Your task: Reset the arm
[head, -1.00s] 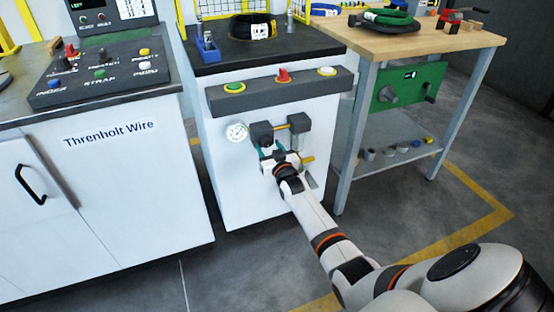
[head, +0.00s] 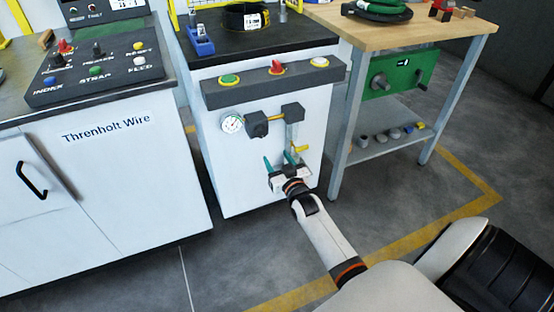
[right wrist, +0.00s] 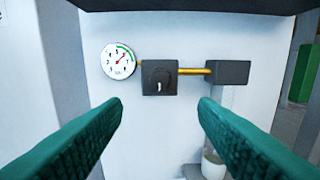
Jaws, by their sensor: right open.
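My right gripper (head: 283,162) is in front of the white cabinet (head: 235,165), below the pressure gauge (head: 232,122) and the dark valve block (head: 257,124). Its teal fingers are apart with nothing between them. In the right wrist view the fingers (right wrist: 160,120) frame the cabinet front. There the gauge (right wrist: 118,60), the black block with a knob (right wrist: 159,78), a brass pipe (right wrist: 193,71) and a second dark block (right wrist: 228,72) with a clear bowl below it show ahead, apart from the fingers. My left gripper is not in view.
A button bar (head: 272,81) with green, red and white controls sits above the gauge. A black coil (head: 246,17) lies on the cabinet top. A control panel (head: 98,73) stands at left. A wooden table (head: 408,32) with a green box (head: 398,76) stands at right.

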